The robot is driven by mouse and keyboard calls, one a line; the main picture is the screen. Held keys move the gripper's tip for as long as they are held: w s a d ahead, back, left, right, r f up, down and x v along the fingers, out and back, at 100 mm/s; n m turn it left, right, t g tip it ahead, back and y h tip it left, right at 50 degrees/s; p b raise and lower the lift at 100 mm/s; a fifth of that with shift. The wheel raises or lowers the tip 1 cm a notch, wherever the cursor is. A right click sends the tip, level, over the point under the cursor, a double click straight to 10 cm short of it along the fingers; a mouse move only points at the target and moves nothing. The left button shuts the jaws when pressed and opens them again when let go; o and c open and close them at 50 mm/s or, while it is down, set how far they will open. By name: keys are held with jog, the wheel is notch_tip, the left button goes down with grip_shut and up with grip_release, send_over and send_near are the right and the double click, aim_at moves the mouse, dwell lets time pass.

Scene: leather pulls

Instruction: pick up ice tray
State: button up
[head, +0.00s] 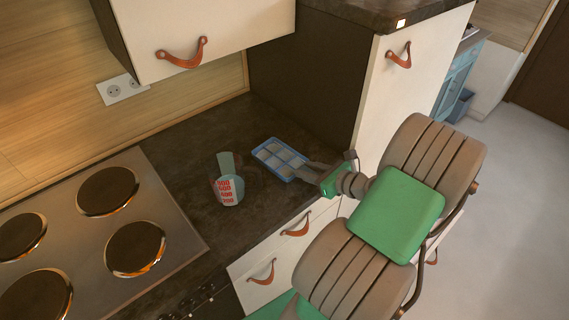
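The blue ice tray (268,152) with pale compartments lies on the dark countertop, close to the side of the tall cabinet. My gripper (303,171) reaches in from the right, with its grey fingers at the tray's right end. The fingers overlap that end in the picture and hide part of it. I cannot tell whether they touch the tray or how far apart they are.
A measuring cup (228,188) with red numbers stands left of the tray, near the hob (100,235). The tall cabinet (310,85) rises behind the tray. Drawers with leather pulls (296,224) lie below the counter edge. Bare counter (195,150) lies behind the cup.

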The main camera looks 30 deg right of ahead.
grip_shut()
jog(key=shift+r, duration=0.15)
dwell(0.5)
